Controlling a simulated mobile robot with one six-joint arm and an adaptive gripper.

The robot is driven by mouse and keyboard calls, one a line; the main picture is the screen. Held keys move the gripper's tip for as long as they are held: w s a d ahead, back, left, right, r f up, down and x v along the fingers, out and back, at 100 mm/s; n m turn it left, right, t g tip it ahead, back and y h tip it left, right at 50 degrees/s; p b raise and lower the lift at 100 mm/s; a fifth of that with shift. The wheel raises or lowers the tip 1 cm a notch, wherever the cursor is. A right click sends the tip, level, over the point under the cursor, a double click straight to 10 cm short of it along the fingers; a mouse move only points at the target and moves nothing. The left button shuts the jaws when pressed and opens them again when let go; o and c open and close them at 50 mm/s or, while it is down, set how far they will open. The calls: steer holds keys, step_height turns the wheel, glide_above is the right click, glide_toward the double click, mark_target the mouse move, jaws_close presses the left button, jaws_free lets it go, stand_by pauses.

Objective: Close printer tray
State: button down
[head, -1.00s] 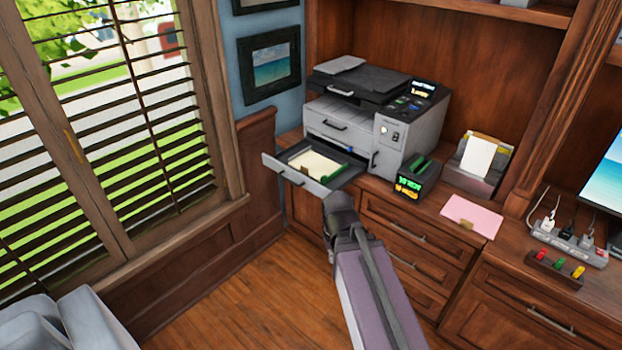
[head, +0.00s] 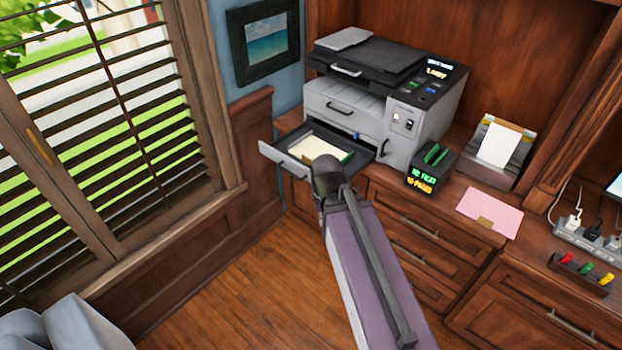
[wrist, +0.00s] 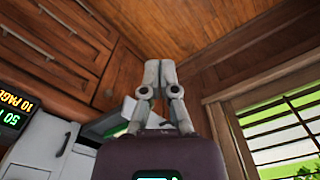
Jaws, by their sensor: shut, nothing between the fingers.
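The grey printer (head: 375,130) stands on the wooden cabinet top. Its lower tray (head: 283,160) is pulled out toward the front left, and pale paper (head: 318,151) lies in it. My arm's end overlaps the right part of the tray front in the head view and hides my fingers there. In the wrist view my gripper (wrist: 160,66) has its two fingers together and empty. Part of the printer (wrist: 45,148) shows at the lower left of that view, and a pale piece of the tray shows partly behind the fingers. I cannot tell whether they touch.
A small black box with lit text (head: 428,180), a pink sheet (head: 489,212) and a paper holder (head: 497,150) are right of the printer. Drawers lie below. A blinded window (head: 110,130) is at left. The wooden floor (head: 240,300) in front is clear.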

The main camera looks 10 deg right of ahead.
stand_by(0.4)
steer(key=w+a+f+n+t+h+b, duration=0.1)
steer(key=w+a+n+t+h+b, duration=0.1)
steer(key=w+n, duration=0.7)
steer(key=w+a+f+n+t+h+b, duration=0.2)
steer(key=w+a+n+h+b, duration=0.3)
steer(key=w+n, duration=0.5)
steer(key=shift+f+n+t+b, duration=0.3)
steer(key=shift+n+t+b, duration=0.55)
steer(key=shift+n, duration=2.25)
steer(key=shift+g+b, duration=0.25)
steer(key=shift+b, duration=0.05)
